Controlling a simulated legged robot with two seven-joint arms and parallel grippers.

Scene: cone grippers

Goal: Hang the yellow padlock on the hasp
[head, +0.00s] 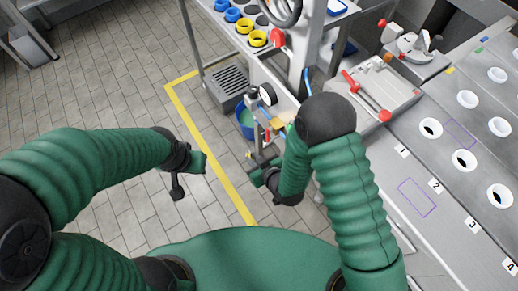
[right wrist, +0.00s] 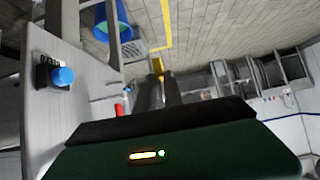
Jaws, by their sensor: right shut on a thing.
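My right gripper (right wrist: 158,88) shows in the right wrist view with its two dark fingers close together. A small yellow thing, likely the padlock (right wrist: 157,66), is at the fingertips; its shackle cannot be made out. In the head view my right gripper (head: 257,168) is low beside the post at the bench end, with a tiny yellow spot near its tips. My left gripper (head: 178,186) hangs over the floor on the left, apart from everything; its jaw opening is not clear. I cannot pick out the hasp for certain in either view.
A blue bucket (head: 246,124) is behind the right gripper. A bench (head: 405,200) with white round holders fills the right. A cart with blue and yellow rings (head: 257,39) stands behind.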

